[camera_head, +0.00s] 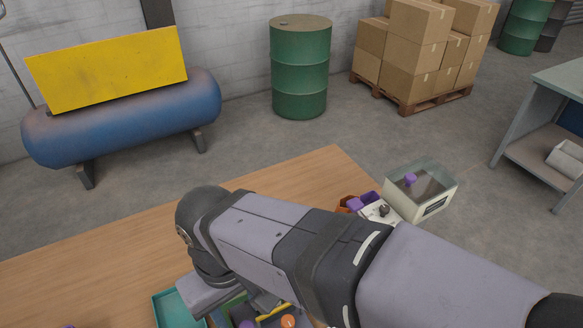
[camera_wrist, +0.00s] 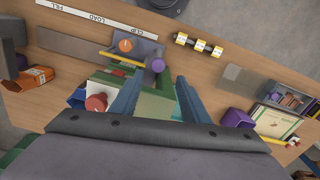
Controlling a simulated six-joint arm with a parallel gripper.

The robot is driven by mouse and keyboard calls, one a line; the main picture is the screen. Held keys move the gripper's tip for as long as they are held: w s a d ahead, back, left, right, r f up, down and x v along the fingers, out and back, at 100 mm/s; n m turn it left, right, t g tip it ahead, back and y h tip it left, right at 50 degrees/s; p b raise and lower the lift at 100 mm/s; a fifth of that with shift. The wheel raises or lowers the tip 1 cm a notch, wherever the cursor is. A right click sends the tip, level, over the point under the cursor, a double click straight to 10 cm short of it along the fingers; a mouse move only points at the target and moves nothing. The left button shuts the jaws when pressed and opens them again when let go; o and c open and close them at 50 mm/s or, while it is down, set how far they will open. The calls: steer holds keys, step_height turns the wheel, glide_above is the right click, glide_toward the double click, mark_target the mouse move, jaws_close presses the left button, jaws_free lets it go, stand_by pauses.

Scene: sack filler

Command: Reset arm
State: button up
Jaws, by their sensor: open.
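My gripper (camera_wrist: 157,100) shows in the wrist view with its two blue-grey fingers spread apart and nothing held between them. It is over the wooden table (camera_wrist: 215,75), above a green fixture (camera_wrist: 112,80) with a red knob (camera_wrist: 97,102) at the left finger. An orange knob (camera_wrist: 125,45) and a purple knob (camera_wrist: 158,65) sit on a grey plate just beyond the fingertips. In the head view my arm crosses the table (camera_head: 295,185) and hides the gripper and most of the fixture.
A clear-topped box (camera_head: 432,205) stands at the table's right end. In the wrist view, a purple cup (camera_wrist: 235,118) and a grey tray (camera_wrist: 285,97) lie right, and an orange box (camera_wrist: 35,77) lies left. A teal tray (camera_head: 175,308) is left of my arm. Bare wood lies far left.

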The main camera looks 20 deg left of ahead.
steer(key=w+d+f+m, duration=0.3)
steer(key=w+d, duration=0.3)
steer(key=d, duration=0.2)
steer(key=w+d+f+m, duration=0.3)
steer(key=w+d, duration=0.2)
steer(key=d, duration=0.4)
steer(key=s+d+f+m, duration=0.1)
steer(key=d+f+m, duration=0.1)
steer(key=d, duration=0.5)
steer(key=d+f+m, duration=0.3)
steer(key=d, duration=0.4)
steer(key=shift+s+d+f, duration=0.15)
steer(key=shift+s+d, duration=0.25)
